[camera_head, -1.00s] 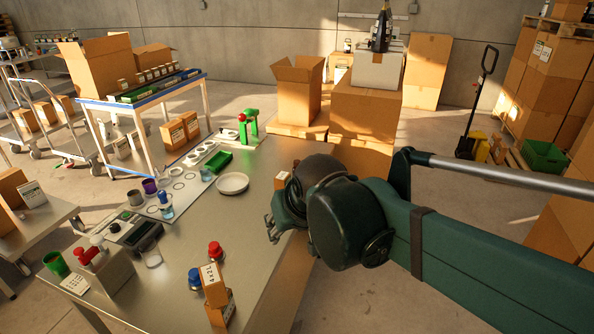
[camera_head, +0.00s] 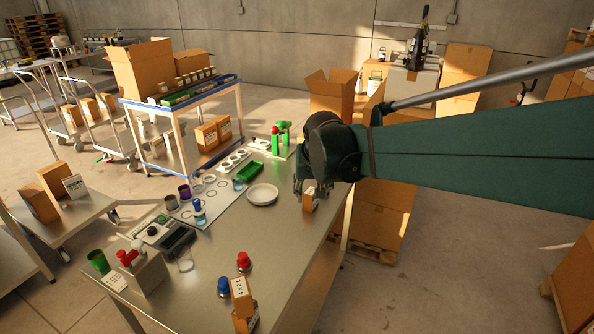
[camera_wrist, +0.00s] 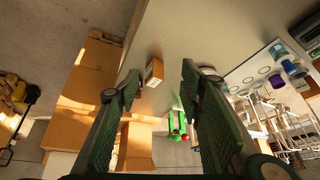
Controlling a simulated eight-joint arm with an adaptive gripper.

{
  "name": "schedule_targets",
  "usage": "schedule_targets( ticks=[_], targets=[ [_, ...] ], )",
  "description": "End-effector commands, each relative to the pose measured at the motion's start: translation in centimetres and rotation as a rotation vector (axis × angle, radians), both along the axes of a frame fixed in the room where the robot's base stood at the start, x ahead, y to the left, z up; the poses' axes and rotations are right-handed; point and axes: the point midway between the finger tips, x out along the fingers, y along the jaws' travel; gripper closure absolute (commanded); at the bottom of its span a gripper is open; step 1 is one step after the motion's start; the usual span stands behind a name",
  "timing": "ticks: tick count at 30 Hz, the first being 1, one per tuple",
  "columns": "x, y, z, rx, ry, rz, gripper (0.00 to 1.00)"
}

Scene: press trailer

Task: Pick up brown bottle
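I cannot make out a clear brown bottle in either view. A small brown box-shaped item with a pale label (camera_head: 309,200) stands at the right edge of the metal table (camera_head: 225,262). It also shows in the wrist view (camera_wrist: 154,73), between and beyond the fingertips. My gripper (camera_head: 299,180) is by the table's right edge, close to this item and partly in front of the scene behind it. In the wrist view my gripper (camera_wrist: 160,66) has its two green fingers wide apart with nothing held between them.
Large cartons (camera_head: 384,207) stand right of the table.

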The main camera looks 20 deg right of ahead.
Motion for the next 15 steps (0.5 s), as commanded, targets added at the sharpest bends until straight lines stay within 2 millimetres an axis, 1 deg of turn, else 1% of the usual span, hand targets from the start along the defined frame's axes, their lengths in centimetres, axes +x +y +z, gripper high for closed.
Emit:
schedule_targets(
  ticks=[1, 5, 15],
  targets=[
    [1.0, -0.4, 0.3, 0.001, 0.003, -0.011, 0.62],
    [3.2, -1.4, 0.4, 0.004, 0.011, -0.04, 0.62],
    [8.7, -4.1, -0.1, 0.011, 0.033, -0.118, 0.62]
  ],
)
